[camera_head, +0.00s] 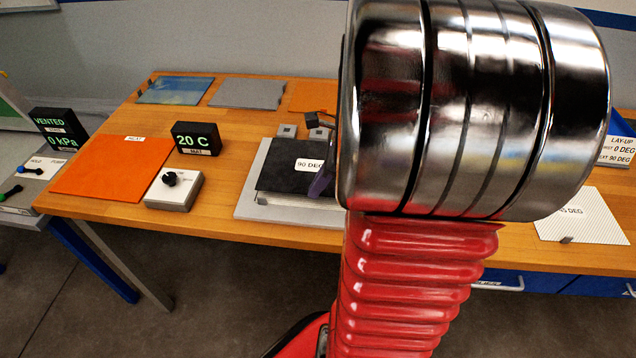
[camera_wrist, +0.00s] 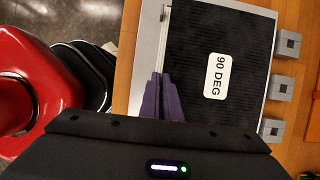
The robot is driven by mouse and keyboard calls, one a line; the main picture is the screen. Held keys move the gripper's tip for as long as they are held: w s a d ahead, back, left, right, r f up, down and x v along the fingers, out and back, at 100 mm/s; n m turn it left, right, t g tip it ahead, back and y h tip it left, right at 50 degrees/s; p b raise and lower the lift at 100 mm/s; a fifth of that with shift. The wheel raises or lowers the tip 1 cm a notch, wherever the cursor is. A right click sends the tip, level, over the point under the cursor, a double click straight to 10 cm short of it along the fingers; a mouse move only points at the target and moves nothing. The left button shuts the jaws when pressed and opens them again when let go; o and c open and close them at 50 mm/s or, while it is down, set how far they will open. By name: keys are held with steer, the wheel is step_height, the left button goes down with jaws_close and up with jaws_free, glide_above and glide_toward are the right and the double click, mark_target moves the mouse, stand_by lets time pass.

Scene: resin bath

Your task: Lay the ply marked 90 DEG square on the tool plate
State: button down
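The black ply marked 90 DEG (camera_head: 288,178) lies over the pale grey tool plate (camera_head: 247,196), with its label facing up. In the wrist view the ply (camera_wrist: 205,115) reaches close to a row of grey blocks, and a bare strip of plate (camera_wrist: 147,70) shows on the other side. My gripper's purple fingers (camera_wrist: 164,98) are close together at the ply's near edge and appear shut on it. In the head view my arm hides most of my gripper (camera_head: 322,184) and the ply's right part. Whether the ply touches the plate all over is unclear.
Grey blocks (camera_wrist: 280,88) stand along the plate's back edge. A control box with a knob (camera_head: 173,190), a 20 C display (camera_head: 196,139) and an orange sheet (camera_head: 110,168) are left. A white ply (camera_head: 585,218) lies right, before the lay-up sign (camera_head: 617,150).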

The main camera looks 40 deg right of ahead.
steer(key=shift+f, duration=1.6)
steer(key=c, duration=1.9)
jaws_free()
steer(key=shift+r, duration=0.1)
steer(key=shift+r, duration=3.45)
